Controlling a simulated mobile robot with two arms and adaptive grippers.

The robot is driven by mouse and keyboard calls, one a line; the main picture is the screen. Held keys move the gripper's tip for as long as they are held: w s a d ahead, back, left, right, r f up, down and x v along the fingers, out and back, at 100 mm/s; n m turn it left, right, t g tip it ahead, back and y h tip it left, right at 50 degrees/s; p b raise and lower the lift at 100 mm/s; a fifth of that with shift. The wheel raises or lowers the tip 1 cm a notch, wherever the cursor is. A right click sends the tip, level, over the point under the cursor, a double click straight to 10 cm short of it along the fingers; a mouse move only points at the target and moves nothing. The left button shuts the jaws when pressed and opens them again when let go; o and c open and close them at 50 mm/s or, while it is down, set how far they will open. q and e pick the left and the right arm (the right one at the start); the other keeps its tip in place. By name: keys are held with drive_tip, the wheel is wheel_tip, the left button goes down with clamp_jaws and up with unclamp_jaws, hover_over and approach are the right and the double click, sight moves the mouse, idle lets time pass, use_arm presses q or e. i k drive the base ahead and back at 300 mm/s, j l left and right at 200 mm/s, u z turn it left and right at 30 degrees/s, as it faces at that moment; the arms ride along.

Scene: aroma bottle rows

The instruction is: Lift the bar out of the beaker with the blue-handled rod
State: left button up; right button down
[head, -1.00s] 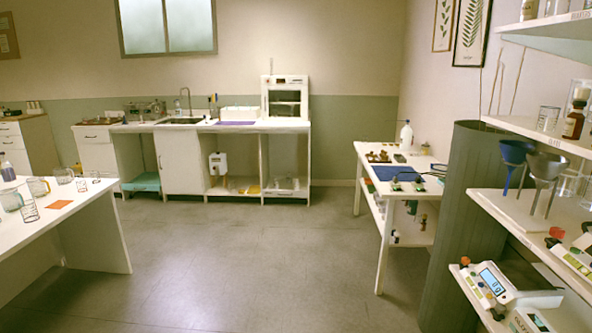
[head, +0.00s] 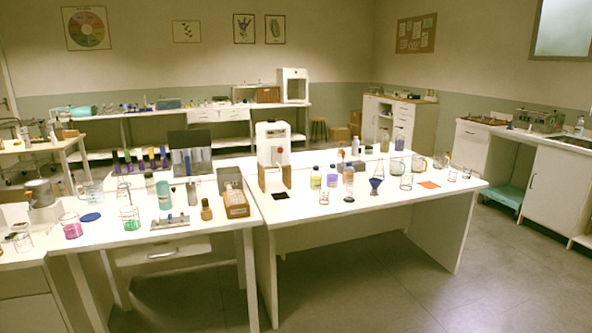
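Several glass beakers stand on the white tables. A beaker with green liquid (head: 131,223) and a beaker with pink liquid (head: 72,230) stand on the left table (head: 185,243). A larger clear beaker (head: 92,194) stands behind them. More clear glassware, including a clear beaker (head: 406,181), stands on the right table (head: 330,209). I cannot tell which beaker holds the bar; no bar is clear at this size. I cannot make out a blue-handled rod for certain. Neither of my grippers is in view.
A row of coloured upright items (head: 140,160) stands at the back of the left table. Open floor (head: 400,290) lies front right.

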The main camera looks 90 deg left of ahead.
sight(189, 173)
drive_tip(key=u, duration=2.4)
drive_tip(key=i+j+u, duration=0.15)
drive_tip(key=u, duration=0.2)
drive_tip(key=i+u, duration=0.2)
drive_tip(key=u, duration=0.2)
drive_tip(key=i+j+u, duration=0.1)
drive_tip(key=i+u, duration=0.25)
drive_tip(key=k, duration=0.1)
